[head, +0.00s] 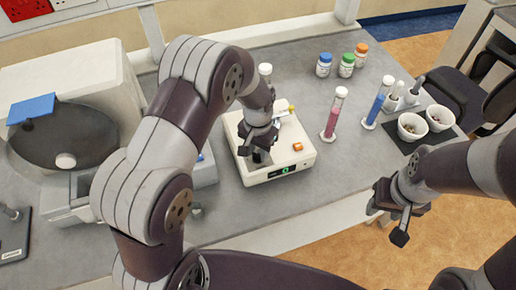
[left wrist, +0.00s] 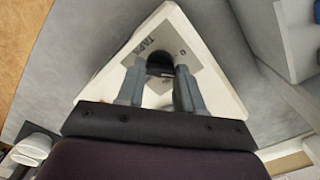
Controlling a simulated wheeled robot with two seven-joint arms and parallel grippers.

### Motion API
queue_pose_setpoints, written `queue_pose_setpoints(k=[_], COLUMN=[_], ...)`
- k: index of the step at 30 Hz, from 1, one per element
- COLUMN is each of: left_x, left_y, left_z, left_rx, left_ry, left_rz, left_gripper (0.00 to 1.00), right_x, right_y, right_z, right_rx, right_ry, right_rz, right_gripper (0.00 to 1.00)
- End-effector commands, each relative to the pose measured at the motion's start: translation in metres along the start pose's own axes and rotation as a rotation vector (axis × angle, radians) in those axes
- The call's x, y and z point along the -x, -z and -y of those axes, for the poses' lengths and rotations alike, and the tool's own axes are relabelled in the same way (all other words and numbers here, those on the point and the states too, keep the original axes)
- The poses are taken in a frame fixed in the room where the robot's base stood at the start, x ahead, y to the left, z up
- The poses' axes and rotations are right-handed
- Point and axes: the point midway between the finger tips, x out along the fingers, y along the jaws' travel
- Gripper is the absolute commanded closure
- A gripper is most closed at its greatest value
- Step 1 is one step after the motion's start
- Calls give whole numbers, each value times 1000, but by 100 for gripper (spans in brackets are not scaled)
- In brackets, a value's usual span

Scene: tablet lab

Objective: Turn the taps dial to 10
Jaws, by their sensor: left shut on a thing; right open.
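The white tapping device (head: 250,176) stands on the grey bench in the middle of the head view. It has a dark display with a green light on its front. The black taps dial (head: 259,157) is on its top, mostly hidden by my left gripper (head: 258,147). In the left wrist view the dial (left wrist: 160,62) sits between the two fingers of my left gripper (left wrist: 158,82), which is shut on it. A grey label plate beside it reads "TAPS", with a 0 mark. The dial's pointer is not clear. My right gripper (head: 393,212) is open and empty, off the bench's front edge.
A pink cylinder (head: 332,118) and a blue cylinder (head: 376,104) stand right of the device. Several capped bottles (head: 346,66) stand behind. Two white bowls (head: 411,126) are on a dark mat at right. A large machine with a grey bowl (head: 65,140) fills the left.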

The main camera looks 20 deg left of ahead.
Motion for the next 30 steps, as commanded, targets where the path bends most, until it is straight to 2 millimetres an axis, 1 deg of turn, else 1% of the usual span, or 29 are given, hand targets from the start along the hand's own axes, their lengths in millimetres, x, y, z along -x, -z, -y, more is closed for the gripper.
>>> queue_pose_setpoints(k=[6,12,18,29,30], left_x=[1,1,2,2,2], left_y=[1,1,2,2,2], left_z=[0,0,0,0,0], left_rx=[-124,-195,-224,-227,-227], left_ry=[1,1,1,2,2], left_rz=[-3,-4,-5,-6,-6], left_gripper=[94,94,94,94,61], right_x=[1,2,2,2,2], right_y=[0,0,0,0,0], right_z=[0,0,0,0,0], right_rx=[0,0,0,0,0], right_ry=[0,0,0,0,0], right_rz=[0,0,0,0,0], right_gripper=[53,53,53,53,53])
